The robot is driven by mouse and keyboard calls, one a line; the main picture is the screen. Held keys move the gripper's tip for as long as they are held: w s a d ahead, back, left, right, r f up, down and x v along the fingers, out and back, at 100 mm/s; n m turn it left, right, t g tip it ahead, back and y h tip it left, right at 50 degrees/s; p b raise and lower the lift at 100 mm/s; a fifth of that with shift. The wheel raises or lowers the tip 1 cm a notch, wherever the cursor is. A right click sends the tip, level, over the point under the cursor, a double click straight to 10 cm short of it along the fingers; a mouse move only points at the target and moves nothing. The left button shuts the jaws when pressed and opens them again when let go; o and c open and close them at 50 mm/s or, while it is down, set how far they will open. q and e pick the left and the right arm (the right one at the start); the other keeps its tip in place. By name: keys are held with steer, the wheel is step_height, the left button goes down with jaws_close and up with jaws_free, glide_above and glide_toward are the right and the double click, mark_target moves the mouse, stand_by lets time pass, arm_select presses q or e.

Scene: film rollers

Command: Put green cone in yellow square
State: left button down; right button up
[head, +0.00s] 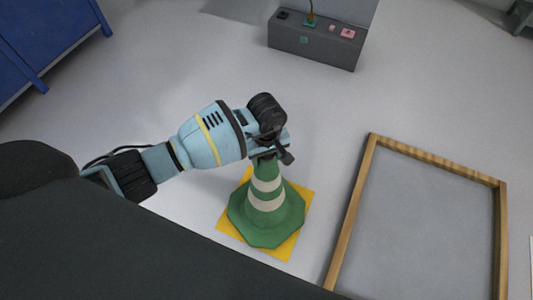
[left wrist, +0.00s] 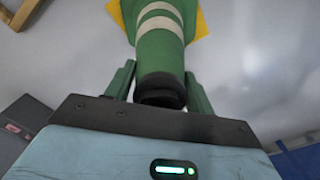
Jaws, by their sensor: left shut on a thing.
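The green cone (head: 267,214) with white bands is upright over the yellow square (head: 291,246) on the floor in the head view. Its base covers most of the square, and yellow corners show around it. I cannot tell whether the base touches the square. My left gripper (head: 268,155) is shut on the cone's top. In the left wrist view, the cone (left wrist: 160,52) runs between the two green fingers (left wrist: 160,85), and part of the yellow square (left wrist: 201,27) shows behind it. My right gripper is not in view.
A wooden frame (head: 361,190) with a grey inside lies to the right of the square. A dark grey box (head: 314,46) with small items on top stands at the back. A blue cabinet (head: 45,38) is at the far left. Floor between them is clear.

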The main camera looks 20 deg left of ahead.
arm_select(q)
steer(key=shift+w, duration=0.1)
steer(key=c, duration=0.5)
jaws_free()
step_height(320, 180, up, 11)
steer(key=p, duration=0.2)
steer(key=shift+p, duration=0.3)
steer(key=shift+r, duration=0.5)
